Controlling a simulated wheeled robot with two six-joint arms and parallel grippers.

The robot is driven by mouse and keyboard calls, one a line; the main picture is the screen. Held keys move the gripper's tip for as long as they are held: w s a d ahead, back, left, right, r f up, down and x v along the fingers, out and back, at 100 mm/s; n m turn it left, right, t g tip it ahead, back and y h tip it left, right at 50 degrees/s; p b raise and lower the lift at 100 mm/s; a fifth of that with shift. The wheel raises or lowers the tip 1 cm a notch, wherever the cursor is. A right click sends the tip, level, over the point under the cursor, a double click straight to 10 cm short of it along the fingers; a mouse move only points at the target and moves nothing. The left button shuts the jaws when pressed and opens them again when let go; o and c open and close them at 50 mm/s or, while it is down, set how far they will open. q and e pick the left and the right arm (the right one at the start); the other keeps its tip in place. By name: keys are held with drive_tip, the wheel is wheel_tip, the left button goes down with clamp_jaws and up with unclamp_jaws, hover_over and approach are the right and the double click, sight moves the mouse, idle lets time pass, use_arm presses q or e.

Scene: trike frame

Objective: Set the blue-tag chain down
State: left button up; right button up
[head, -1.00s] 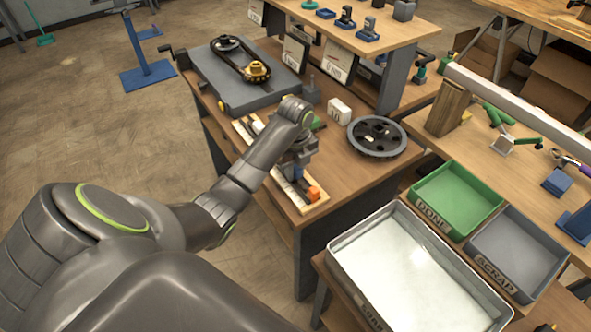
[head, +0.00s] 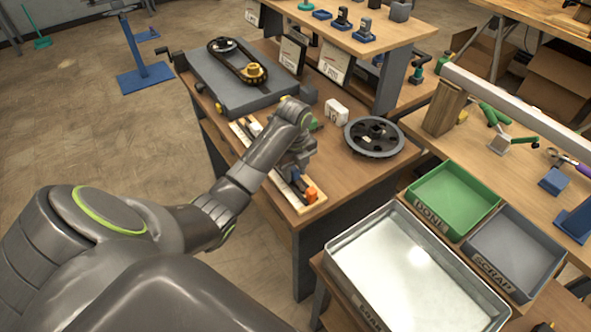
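My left arm reaches over the workbench from the lower left. Its gripper (head: 296,172) points down at the wooden tray (head: 308,204) along the bench's front edge. The fingertips are too small and too covered by the wrist to tell whether they are open or shut. I cannot make out a blue-tag chain at the gripper. A dark chain loop runs around a dark sprocket and a yellow sprocket (head: 253,72) on the grey fixture plate (head: 228,92); no blue tag shows on it. My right gripper is not in view.
A dark wheel (head: 374,137) and a white box (head: 336,112) lie on the bench right of my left arm. A green DONE bin (head: 455,198), a grey SCRAP bin (head: 515,252) and a large pale tray (head: 345,245) stand at the right. Bare bench shows below the wheel.

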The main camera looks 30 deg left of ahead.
sight(293, 168)
use_arm(q)
drive_tip(key=shift+s+f, duration=0.4)
drive_tip(key=shift+s, duration=0.05)
drive_tip(key=shift+r, duration=0.3)
drive_tip(key=r, duration=0.2)
drive_tip(key=shift+a+r, duration=0.25)
drive_tip(key=shift+r, duration=0.1)
wheel_tip(293, 168, up, 10)
drive_tip(key=p, duration=0.9)
drive_tip(key=shift+w, duration=0.15)
drive_tip(key=shift+d+f, duration=0.1)
drive_tip(key=shift+f, duration=0.05)
